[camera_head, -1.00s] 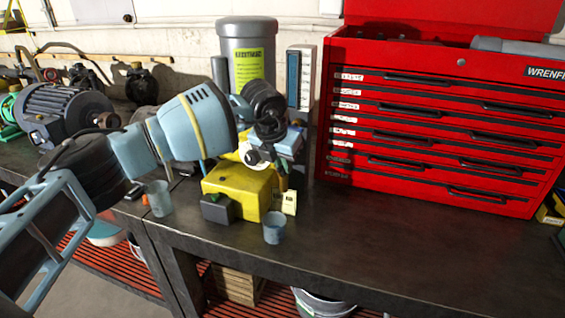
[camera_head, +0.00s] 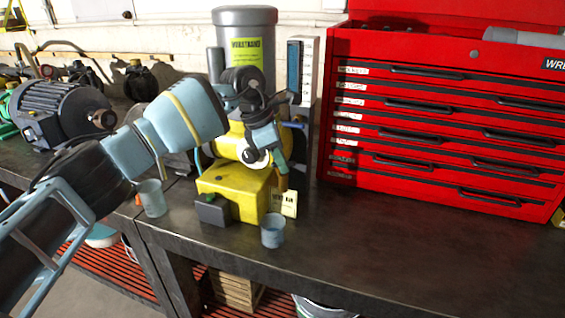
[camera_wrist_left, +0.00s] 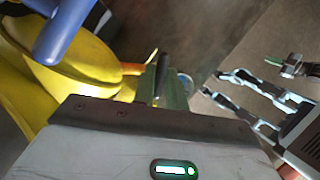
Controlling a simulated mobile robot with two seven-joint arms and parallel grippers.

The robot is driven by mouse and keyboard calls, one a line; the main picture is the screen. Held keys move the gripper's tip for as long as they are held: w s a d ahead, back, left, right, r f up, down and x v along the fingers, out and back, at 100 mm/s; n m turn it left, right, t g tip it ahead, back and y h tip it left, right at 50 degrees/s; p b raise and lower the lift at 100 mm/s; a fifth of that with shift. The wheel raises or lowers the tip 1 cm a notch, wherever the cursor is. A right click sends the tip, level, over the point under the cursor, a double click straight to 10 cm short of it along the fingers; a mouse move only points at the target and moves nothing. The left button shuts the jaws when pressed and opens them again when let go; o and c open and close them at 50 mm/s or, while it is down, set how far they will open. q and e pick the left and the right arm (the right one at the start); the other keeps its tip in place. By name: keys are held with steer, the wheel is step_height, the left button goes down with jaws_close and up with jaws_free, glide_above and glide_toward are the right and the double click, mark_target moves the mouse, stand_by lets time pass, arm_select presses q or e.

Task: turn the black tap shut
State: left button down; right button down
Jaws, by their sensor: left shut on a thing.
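My left gripper (camera_head: 277,160) is at the front of the yellow machine (camera_head: 235,185) on the bench, its fingers pointing down. It is shut on a narrow dark piece, which looks like the handle of the black tap (camera_wrist_left: 161,76), in the left wrist view. In the head view the gripper covers most of the tap, so I cannot tell the handle's angle. A blue lever (camera_head: 293,125) sticks out beside the gripper and also shows close up in the left wrist view (camera_wrist_left: 62,32). Jointed metal parts at the right of the wrist view may be my right gripper (camera_wrist_left: 212,84); its state is unclear.
A blue-grey cup (camera_head: 272,232) stands before the machine and another (camera_head: 151,198) to its left. A small tag (camera_head: 289,203) is beside the machine. A grey tank (camera_head: 245,50) stands behind. A red tool chest (camera_head: 440,130) is at right. The bench front right (camera_head: 400,235) is clear.

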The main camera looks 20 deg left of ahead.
arm_select(q)
steer(key=shift+f+m+g+b, duration=0.15)
steer(key=shift+m+g+b, duration=0.35)
steer(key=shift+m, duration=0.6)
arm_select(e)
steer(key=shift+s+f, duration=0.1)
steer(key=shift+f, duration=0.6)
arm_select(q)
steer(key=c, duration=1.4)
jaws_free()
steer(key=shift+c, duration=0.2)
arm_select(e)
steer(key=shift+s+f, duration=0.15)
steer(key=shift+s, duration=0.35)
arm_select(q)
steer(key=v, duration=0.8)
steer(key=shift+b, duration=0.35)
arm_select(e)
steer(key=shift+w+f, duration=0.2)
steer(key=shift+w, duration=0.15)
arm_select(q)
steer(key=shift+w, duration=0.1)
